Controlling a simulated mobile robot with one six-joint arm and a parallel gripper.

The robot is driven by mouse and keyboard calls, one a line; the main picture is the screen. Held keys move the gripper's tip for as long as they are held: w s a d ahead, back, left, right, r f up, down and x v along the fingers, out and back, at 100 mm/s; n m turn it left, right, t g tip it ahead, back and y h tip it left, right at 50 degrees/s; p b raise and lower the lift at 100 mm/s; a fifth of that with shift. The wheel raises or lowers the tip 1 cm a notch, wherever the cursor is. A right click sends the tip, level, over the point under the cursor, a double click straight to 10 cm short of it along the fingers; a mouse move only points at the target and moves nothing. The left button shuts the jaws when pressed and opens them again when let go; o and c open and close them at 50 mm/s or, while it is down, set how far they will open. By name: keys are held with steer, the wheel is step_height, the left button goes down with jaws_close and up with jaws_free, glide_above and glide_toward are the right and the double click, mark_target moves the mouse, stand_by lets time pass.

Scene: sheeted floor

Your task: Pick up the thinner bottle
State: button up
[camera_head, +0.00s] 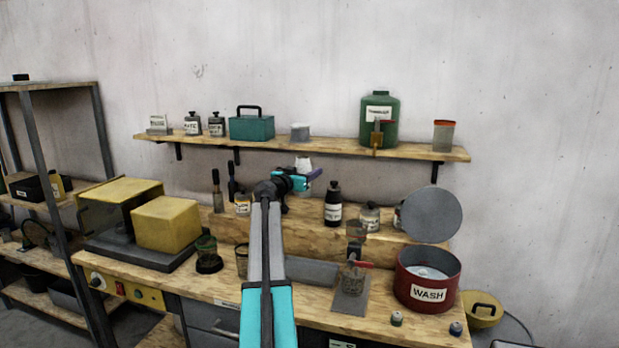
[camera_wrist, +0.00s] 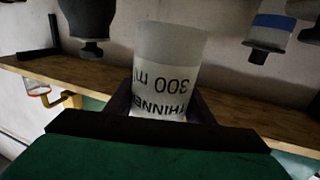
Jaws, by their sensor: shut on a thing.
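The thinner bottle (camera_wrist: 168,70) is pale grey-white, with dark upside-down lettering that reads "THINNER" and "300 m". It stands between the dark fingers of my gripper (camera_wrist: 160,103) in the wrist view, and they are shut on it. Its lower part in that picture is hidden by the gripper. In the head view my gripper (camera_head: 309,177) is at the end of the raised arm, just below the upper shelf's front. The bottle shows there as a small white shape (camera_head: 303,163) above the gripper.
The upper shelf (camera_head: 330,146) carries a green jug (camera_head: 380,112), a teal box (camera_head: 251,127) and small bottles. Below stand a dark bottle (camera_head: 333,203), a red wash tub (camera_head: 427,285) with a grey round lid (camera_head: 431,215), and a yellow machine (camera_head: 165,223).

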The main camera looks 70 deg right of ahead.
steer(key=s+a+b, duration=0.1)
steer(key=a+b, duration=0.3)
steer(key=a, duration=1.4)
stand_by(0.5)
